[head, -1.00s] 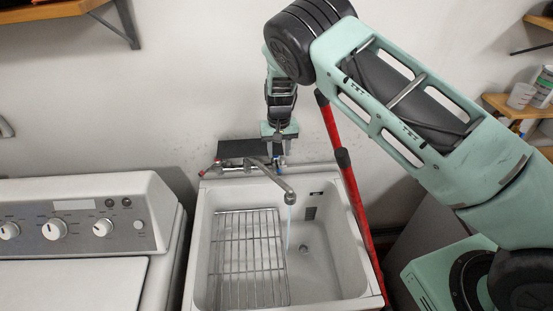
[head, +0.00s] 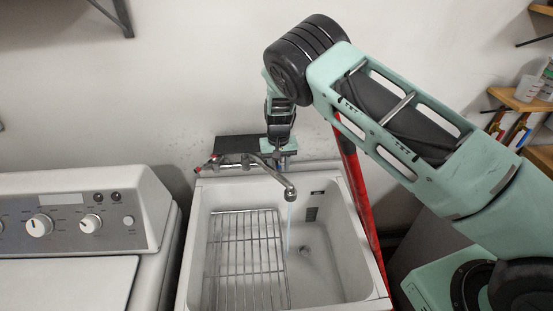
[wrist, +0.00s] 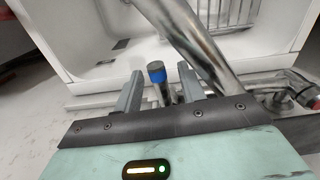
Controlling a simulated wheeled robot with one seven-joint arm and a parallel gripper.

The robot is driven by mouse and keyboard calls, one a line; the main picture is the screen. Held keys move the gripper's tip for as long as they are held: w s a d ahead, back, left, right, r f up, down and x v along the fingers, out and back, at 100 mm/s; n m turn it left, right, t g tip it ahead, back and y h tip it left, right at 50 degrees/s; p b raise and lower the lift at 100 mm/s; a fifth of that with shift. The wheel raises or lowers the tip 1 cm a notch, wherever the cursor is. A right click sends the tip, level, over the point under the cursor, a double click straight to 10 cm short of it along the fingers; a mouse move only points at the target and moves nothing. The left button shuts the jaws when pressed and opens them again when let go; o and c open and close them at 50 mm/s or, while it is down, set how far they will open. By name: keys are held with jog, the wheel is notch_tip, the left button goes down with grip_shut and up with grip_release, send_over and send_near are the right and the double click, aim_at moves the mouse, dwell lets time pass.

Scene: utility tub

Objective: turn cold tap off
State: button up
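The cold tap (wrist: 157,74) has a blue-banded handle and shows in the wrist view between the two fingers of my gripper (wrist: 160,88). The fingers are apart, one on each side of the handle, and I see no clear contact. In the head view my gripper (head: 281,158) is low over the right end of the faucet and hides most of the cold tap. The metal spout (head: 286,184) reaches over the tub, and a thin stream of water (head: 289,220) runs from it. The hot tap (head: 213,162), with a red mark, is at the faucet's left end.
The white tub (head: 193,245) holds a wire rack (head: 245,250) on its left side. A washing machine (head: 80,215) stands to the left. A red pole (head: 358,190) leans at the tub's right, close to my arm. Shelves (head: 520,100) hang at the far right.

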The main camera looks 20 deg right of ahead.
jog(key=shift+c, duration=0.3)
jog(key=c, duration=0.7)
jog(key=shift+w+d+n+b, duration=0.1)
jog(key=shift+d+n+b, duration=0.5)
jog(key=shift+n, duration=0.55)
jog(key=shift+w+d+n+b, duration=0.1)
jog(key=shift+d+n+b, duration=0.5)
jog(key=shift+n, duration=0.55)
jog(key=shift+c, duration=0.2)
jog(key=shift+d, duration=0.1)
jog(key=shift+w+d+f+n+b, duration=0.1)
jog(key=shift+d+n+b, duration=0.35)
jog(key=shift+n, duration=0.15)
jog(key=shift+o, duration=0.2)
jog(key=shift+w+d+n+b, duration=0.2)
jog(key=shift+d+n+b, duration=0.15)
jog(key=shift+n, duration=0.55)
jog(key=o, duration=0.9)
